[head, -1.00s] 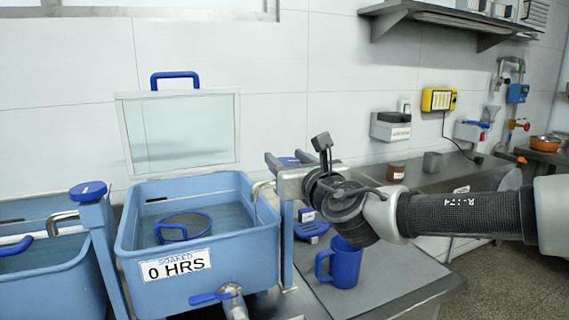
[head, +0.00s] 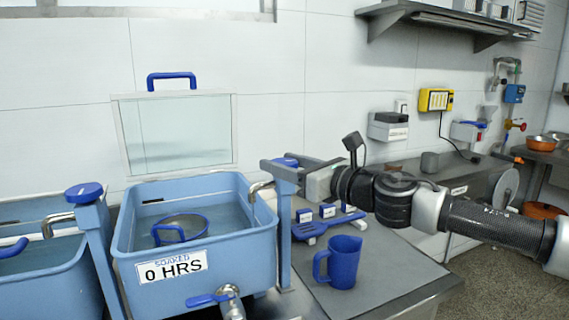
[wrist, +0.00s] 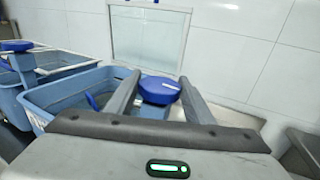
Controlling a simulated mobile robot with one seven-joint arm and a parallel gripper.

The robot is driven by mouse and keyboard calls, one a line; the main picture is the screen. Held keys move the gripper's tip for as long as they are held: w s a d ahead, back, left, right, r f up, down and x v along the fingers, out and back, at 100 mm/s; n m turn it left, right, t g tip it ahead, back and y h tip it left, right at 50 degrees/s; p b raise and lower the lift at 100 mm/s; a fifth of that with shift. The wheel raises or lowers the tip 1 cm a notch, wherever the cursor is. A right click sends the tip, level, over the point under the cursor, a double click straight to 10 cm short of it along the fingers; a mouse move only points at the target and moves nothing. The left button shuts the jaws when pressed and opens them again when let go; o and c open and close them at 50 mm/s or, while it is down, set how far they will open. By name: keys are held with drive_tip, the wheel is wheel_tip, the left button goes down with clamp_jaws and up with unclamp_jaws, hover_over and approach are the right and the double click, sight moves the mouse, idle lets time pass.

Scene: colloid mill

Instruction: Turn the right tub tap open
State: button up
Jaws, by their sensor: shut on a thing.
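The right tub tap has a round blue knob (head: 288,161) on a blue post, with a curved metal spout (head: 258,188) over the right edge of the tub (head: 195,262) labelled "0 HRS". My gripper (head: 283,167) reaches in from the right and is shut on this knob. In the wrist view, the blue knob (wrist: 160,90) sits between my two grey fingers, one on each side. No running water can be made out at the spout. The post below the knob is partly hidden by my fingers in the head view.
A similar blue-knobbed tap (head: 85,191) stands left of the tub. A blue sieve (head: 181,228) sits in the tub's water. A blue jug (head: 341,262), a blue slotted tool (head: 325,227) and small boxes are on the counter. A drain valve (head: 225,300) juts out in front.

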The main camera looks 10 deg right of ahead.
sight(284, 161)
drive_tip(key=n+g+y, duration=0.1)
drive_tip(key=g+y, duration=0.1)
drive_tip(key=n+g+y, duration=0.3)
drive_tip(key=n+g, duration=0.1)
drive_tip(key=shift+a+f+y, duration=0.15)
drive_tip(key=shift+f+y, duration=0.1)
drive_tip(key=shift+y, duration=0.15)
drive_tip(key=n+g+y, duration=0.1)
drive_tip(key=n+g, duration=0.1)
drive_tip(key=g, duration=0.1)
drive_tip(key=n+g+y, duration=0.1)
drive_tip(key=n+g, duration=0.2)
drive_tip(key=g, duration=0.1)
drive_tip(key=shift+r, duration=0.1)
drive_tip(key=shift+r+n+g+p, duration=0.15)
drive_tip(key=shift+n+g+p, duration=1.95)
drive_tip(key=shift+g, duration=1.2)
drive_tip(key=shift+f+n+g+p, duration=0.3)
drive_tip(key=shift+n+g+p, duration=0.3)
drive_tip(key=shift+g, duration=0.1)
drive_tip(key=o, duration=1)
drive_tip(key=shift+o, duration=0.2)
drive_tip(key=shift+r, duration=0.15)
drive_tip(key=shift+r, duration=0.1)
wheel_tip(284, 161, up, 10)
drive_tip(key=p, duration=0.3)
